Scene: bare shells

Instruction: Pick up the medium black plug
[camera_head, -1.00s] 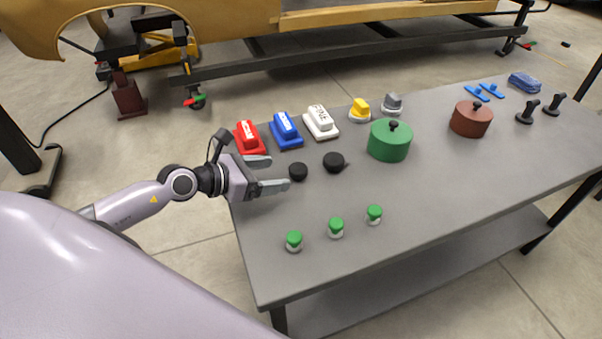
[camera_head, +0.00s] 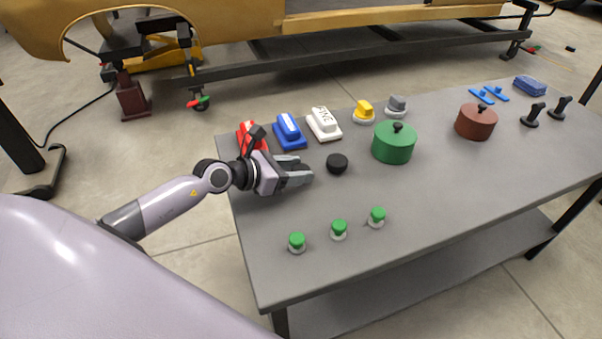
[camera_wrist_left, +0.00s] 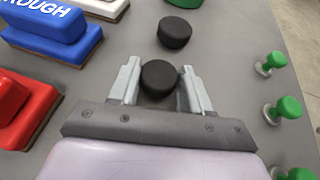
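Two round black plugs stand on the grey table (camera_head: 420,215). The nearer black plug (camera_wrist_left: 158,78) sits between the fingers of my left gripper (camera_head: 302,172) in the left wrist view, with a small gap at the left finger; the right finger is very close to it. That plug is hidden behind the fingers in the head view. The farther black plug (camera_head: 337,163) stands just beyond the fingertips, and it also shows in the left wrist view (camera_wrist_left: 174,32). My left gripper is low over the table and open. My right gripper is not in view.
Red (camera_head: 252,138), blue (camera_head: 289,131) and white (camera_head: 324,124) blocks line the table's back edge. A green lidded pot (camera_head: 394,143) and a brown one (camera_head: 476,122) stand to the right. Three green knobs (camera_head: 339,230) stand near the front. The front right is clear.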

